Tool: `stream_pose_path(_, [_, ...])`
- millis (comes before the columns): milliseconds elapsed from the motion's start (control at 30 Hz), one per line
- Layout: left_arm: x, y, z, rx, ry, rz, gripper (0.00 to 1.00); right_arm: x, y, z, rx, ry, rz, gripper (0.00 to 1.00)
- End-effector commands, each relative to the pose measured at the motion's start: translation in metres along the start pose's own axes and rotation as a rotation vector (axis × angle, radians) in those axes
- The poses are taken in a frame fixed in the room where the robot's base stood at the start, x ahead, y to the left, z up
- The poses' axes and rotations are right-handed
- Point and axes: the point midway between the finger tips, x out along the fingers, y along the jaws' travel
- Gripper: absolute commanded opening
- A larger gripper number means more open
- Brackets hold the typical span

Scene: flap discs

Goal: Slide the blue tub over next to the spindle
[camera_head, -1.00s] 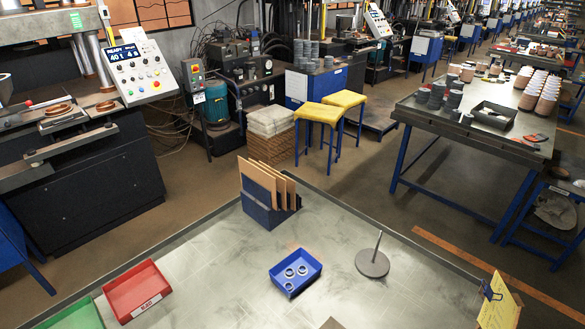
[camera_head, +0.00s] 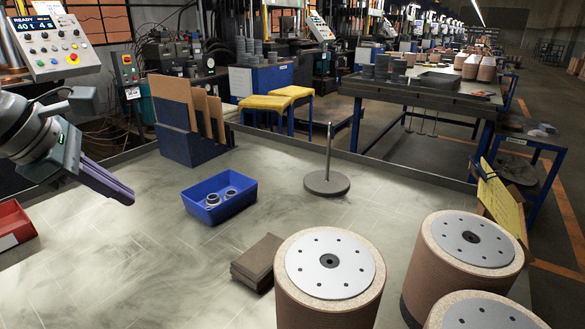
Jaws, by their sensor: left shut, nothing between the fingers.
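The blue tub (camera_head: 219,197) sits on the grey table top near the middle, with a few grey rings (camera_head: 221,197) inside it. The spindle (camera_head: 327,172) is an upright metal rod on a round dark base, to the right of the tub with bare table between them. My left gripper (camera_head: 131,197) comes in from the left in the head view, to the left of the tub and apart from it. Its dark fingers are together and hold nothing. My right gripper is not in the view.
A blue rack with brown boards (camera_head: 190,145) stands behind the tub. Dark square pads (camera_head: 256,262) lie in front. Large stacks of discs with metal tops (camera_head: 330,262) fill the front right. A red bin (camera_head: 14,226) is at the left edge. A yellow card (camera_head: 500,205) stands at the right.

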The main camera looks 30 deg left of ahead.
Motion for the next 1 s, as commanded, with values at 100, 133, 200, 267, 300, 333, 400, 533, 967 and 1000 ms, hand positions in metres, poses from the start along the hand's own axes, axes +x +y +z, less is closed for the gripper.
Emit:
stream_pose_path(100, [0.044,0.007,-0.027,-0.288,-0.081,0.032,0.00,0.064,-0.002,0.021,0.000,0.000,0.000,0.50])
stream_pose_path(133, [0.048,0.011,-0.030,-0.348,-0.100,0.036,0.00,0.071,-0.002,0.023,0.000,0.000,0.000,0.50])
stream_pose_path(200, [0.054,0.017,-0.035,-0.465,-0.139,0.042,0.00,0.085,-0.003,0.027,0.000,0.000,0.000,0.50])
stream_pose_path(267, [0.057,0.021,-0.038,-0.539,-0.165,0.043,0.00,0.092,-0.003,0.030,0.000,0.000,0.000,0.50])
stream_pose_path(300, [0.058,0.023,-0.039,-0.576,-0.178,0.044,0.00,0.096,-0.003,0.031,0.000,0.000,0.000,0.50])
stream_pose_path(333, [0.058,0.025,-0.040,-0.599,-0.186,0.043,0.00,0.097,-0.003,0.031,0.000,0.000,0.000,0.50])
stream_pose_path(400, [0.060,0.027,-0.040,-0.630,-0.198,0.043,0.00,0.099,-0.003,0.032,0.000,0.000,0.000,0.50])
stream_pose_path(533, [0.070,0.029,-0.037,-0.644,-0.201,0.040,0.00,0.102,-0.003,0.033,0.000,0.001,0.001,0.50])
stream_pose_path(967, [0.158,0.036,-0.024,-0.639,-0.199,0.040,0.00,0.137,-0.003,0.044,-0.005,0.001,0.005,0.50])
stream_pose_path(1000, [0.161,0.040,-0.018,-0.637,-0.201,0.043,0.00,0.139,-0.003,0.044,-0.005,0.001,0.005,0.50])
